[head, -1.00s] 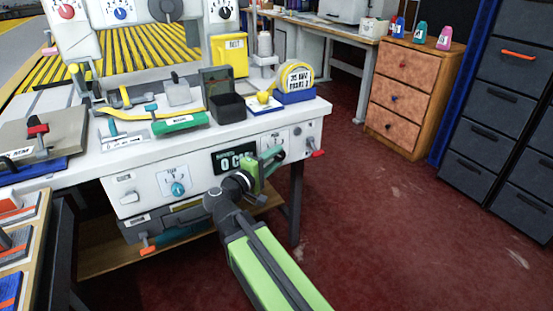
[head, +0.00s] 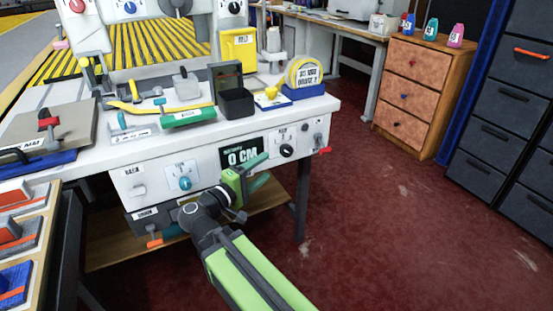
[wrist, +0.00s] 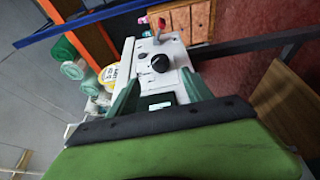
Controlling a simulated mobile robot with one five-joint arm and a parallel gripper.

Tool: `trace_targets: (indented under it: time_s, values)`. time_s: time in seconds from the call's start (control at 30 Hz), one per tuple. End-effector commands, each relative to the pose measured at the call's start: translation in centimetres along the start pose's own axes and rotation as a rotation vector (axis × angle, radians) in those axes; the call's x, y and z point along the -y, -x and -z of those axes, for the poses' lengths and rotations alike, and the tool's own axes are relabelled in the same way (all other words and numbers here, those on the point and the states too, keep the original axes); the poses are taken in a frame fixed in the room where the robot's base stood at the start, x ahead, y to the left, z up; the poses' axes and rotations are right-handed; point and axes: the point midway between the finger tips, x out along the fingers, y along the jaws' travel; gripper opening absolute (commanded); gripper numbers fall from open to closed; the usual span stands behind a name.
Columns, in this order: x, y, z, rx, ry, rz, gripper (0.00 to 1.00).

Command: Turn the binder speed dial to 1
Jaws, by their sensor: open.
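The white front panel of the bench (head: 215,160) carries a black dial (head: 287,151) at right, a teal dial (head: 185,183) at left and a display (head: 243,155) reading 0 CM between them. The dial labels are too small to read, so I cannot tell which is the binder speed dial. My gripper (head: 262,170) is open and empty, in front of the panel, left of and below the black dial. In the wrist view, the black dial (wrist: 160,63) shows beyond the space between my two teal fingers (wrist: 160,92), apart from them.
A small red-handled lever (head: 324,150) sticks out at the panel's right end. More dials, red, blue and black (head: 235,7), sit on the machine behind. Tools, a yellow tape roll (head: 304,72) and a black box (head: 236,103) crowd the bench top. Red floor at right is clear.

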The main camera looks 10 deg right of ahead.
Motion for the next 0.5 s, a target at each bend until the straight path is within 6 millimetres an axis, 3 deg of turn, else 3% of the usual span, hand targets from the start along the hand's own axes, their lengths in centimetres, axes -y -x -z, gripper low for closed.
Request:
trace_targets:
  time_s: [0.1, 0.2, 0.33, 0.5]
  values:
    - [0.0, 3.3, 0.1, -0.004, 0.0, 0.0, 0.58]
    - [0.0, 5.3, 0.1, -0.002, 0.0, 0.0, 0.58]
    - [0.0, 6.9, 0.1, 0.0, 0.0, 0.0, 0.58]
    - [0.0, 7.5, 0.0, 0.001, 0.0, 0.0, 0.58]
